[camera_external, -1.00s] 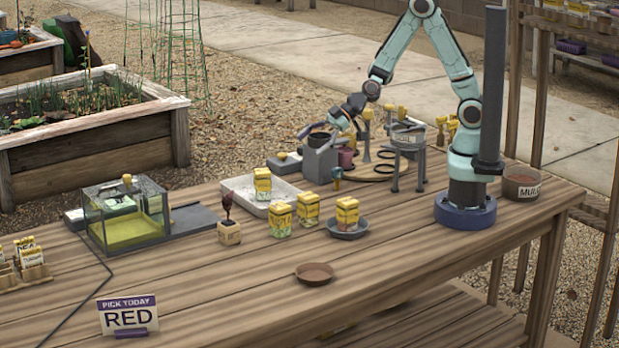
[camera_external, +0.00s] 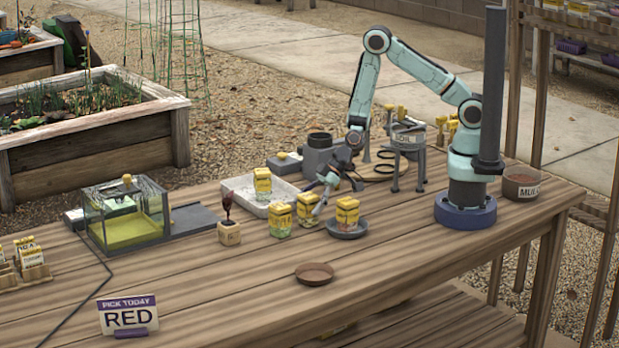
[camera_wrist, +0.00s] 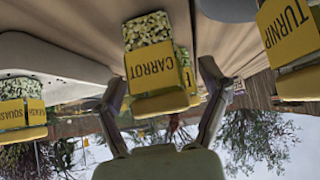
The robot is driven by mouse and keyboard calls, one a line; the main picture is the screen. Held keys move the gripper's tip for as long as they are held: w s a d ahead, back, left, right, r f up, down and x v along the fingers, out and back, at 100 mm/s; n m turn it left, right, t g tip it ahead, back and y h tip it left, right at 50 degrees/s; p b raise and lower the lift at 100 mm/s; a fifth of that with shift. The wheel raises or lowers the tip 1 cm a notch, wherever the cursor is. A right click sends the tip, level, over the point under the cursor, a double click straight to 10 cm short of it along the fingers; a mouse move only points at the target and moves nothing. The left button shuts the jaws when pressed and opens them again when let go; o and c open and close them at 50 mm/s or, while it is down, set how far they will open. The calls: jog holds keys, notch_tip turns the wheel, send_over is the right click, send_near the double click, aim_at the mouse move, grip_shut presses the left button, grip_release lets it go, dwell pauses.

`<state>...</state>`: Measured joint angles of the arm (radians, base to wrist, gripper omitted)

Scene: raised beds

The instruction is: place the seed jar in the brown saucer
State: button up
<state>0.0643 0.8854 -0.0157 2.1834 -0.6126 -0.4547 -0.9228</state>
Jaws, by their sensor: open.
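Several yellow-lidded seed jars stand on the wooden bench. In the wrist view, which looks upside down, a jar labelled CARROT (camera_wrist: 150,60) shows between the spread fingers of my gripper (camera_wrist: 160,78), with another jar partly hidden behind it. A TURNIP jar (camera_wrist: 290,35) is at the right and a SQUASH jar (camera_wrist: 20,110) at the left. In the external view my gripper (camera_external: 338,194) is open and low, just behind and right of a jar (camera_external: 308,209); I cannot tell if it touches. The brown saucer (camera_external: 314,273) is empty near the front.
A grey saucer (camera_external: 346,232) holds one jar (camera_external: 347,212). Another jar (camera_external: 263,184) stands at the white tray (camera_external: 240,193). The bench around the brown saucer is clear.

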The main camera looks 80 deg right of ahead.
jog(key=c, duration=1.3)
jog(key=shift+r, duration=0.1)
